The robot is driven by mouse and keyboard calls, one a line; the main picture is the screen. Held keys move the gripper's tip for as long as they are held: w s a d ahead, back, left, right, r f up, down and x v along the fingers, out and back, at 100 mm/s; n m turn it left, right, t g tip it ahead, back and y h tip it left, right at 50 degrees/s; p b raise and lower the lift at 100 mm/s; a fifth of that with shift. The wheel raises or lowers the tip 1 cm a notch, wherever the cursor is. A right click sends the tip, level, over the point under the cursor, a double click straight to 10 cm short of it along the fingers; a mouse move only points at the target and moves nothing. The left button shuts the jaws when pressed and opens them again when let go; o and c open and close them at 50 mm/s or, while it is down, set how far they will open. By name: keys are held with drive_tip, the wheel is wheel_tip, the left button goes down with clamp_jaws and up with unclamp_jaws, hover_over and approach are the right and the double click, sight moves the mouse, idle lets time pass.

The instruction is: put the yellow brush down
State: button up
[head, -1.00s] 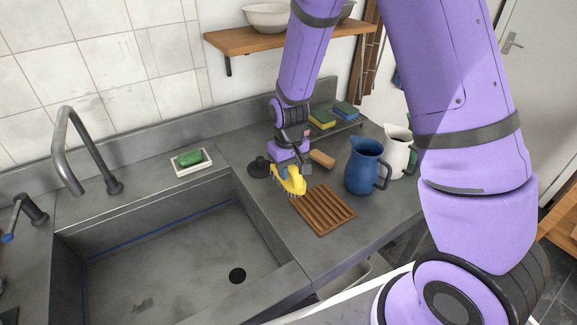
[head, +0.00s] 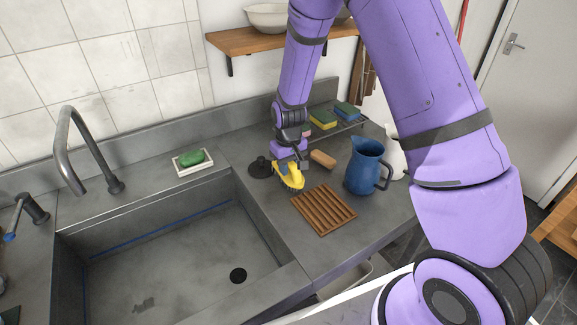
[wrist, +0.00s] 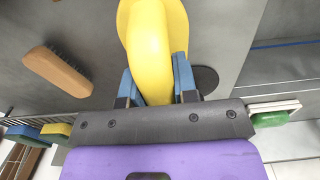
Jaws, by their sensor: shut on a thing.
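The yellow brush (head: 289,177) is at my gripper, low over the grey counter between the sink and the slatted wooden rack. In the wrist view the yellow brush (wrist: 152,45) lies between the two blue fingers of my gripper (wrist: 156,85), which are shut on it. My gripper also shows in the head view (head: 287,166), pointing down. The brush's bristles face down at the counter; I cannot tell whether they touch it.
A slatted wooden rack (head: 323,210) lies just right of the brush. A wooden brush (head: 323,159), a black plug (head: 260,167) and a blue jug (head: 365,166) stand close by. The sink basin (head: 170,260) opens to the left. Sponges (head: 322,119) sit at the back.

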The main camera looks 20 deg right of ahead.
drive_tip(key=shift+f, duration=0.2)
drive_tip(key=o, duration=0.9)
wheel_tip(320, 180, up, 13)
drive_tip(key=shift+f, duration=0.15)
drive_tip(key=s+d+r+m+t, duration=0.1)
drive_tip(key=s+d+r, duration=0.1)
drive_tip(key=s+r, duration=0.55)
drive_tip(key=s+d+r+t, duration=0.2)
drive_tip(key=s+r, duration=0.3)
drive_tip(key=r, duration=0.5)
drive_tip(key=shift+s+d+r+m+t, duration=0.35)
drive_tip(key=shift+s+r, duration=0.75)
drive_tip(key=shift+s, duration=1.85)
drive_tip(key=shift+s+d+r+m+t, duration=0.1)
drive_tip(key=shift+s+d+r+t, duration=0.75)
drive_tip(key=shift+s, duration=2.15)
drive_tip(key=shift+s+d+r+m+g, duration=0.2)
drive_tip(key=shift+s+r, duration=1.2)
drive_tip(key=shift+s, duration=1.55)
